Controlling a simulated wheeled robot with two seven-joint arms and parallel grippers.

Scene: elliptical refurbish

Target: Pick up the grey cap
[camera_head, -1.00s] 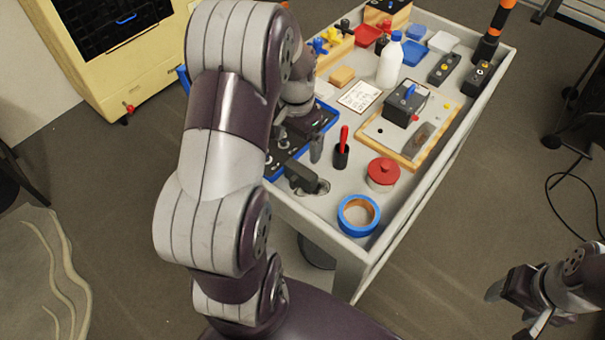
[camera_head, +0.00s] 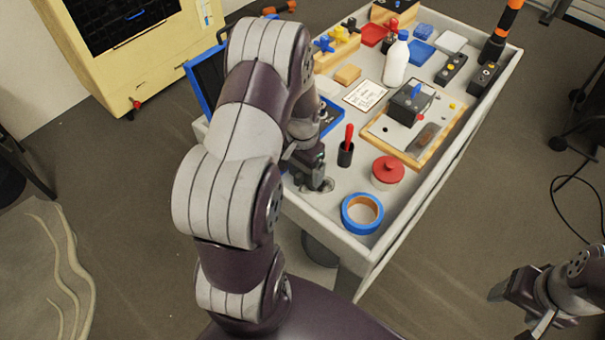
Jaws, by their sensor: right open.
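A small round grey item (camera_head: 328,186), which may be the grey cap or a dish holding it, lies on the near left part of the cart top. My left gripper (camera_head: 317,185) points down directly over it and hides most of it. I cannot tell whether the fingers touch it or how far apart they are. My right gripper (camera_head: 508,300) is open and empty at the lower right, away from the cart over the floor.
A black holder with a red-handled tool (camera_head: 346,150), a red-lidded pot (camera_head: 387,172) and a blue tape roll (camera_head: 362,213) stand close by on the cart (camera_head: 405,215). A wooden-framed board (camera_head: 455,122) and white bottle (camera_head: 395,62) stand farther back. A blue tray (camera_head: 332,118) is partly hidden behind my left arm.

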